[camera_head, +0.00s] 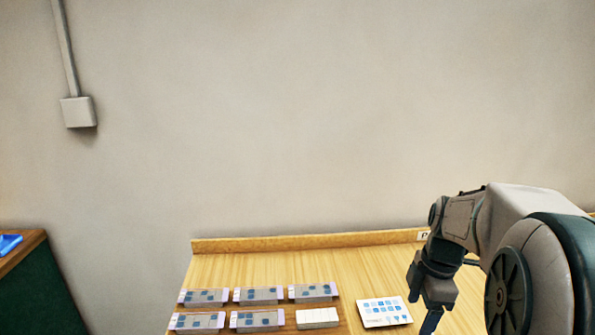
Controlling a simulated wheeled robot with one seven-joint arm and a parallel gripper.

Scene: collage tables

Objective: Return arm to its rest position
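My arm reaches in from the right edge, over the right part of the wooden table (225,268). My gripper (424,312) hangs at its end with dark fingers pointing down, just right of a white card (384,312) printed with blue symbols. The gripper appears apart from the card. I see nothing held, but the fingertips are small and partly cut off by the lower edge, so I cannot tell if it is open.
Several grey blocks with blue marks (257,319) stand in two rows on the left of the table, with a white block (318,318) at the front row's right end. A raised wooden edge (300,241) runs along the back wall. A green-sided table (40,295) stands far left.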

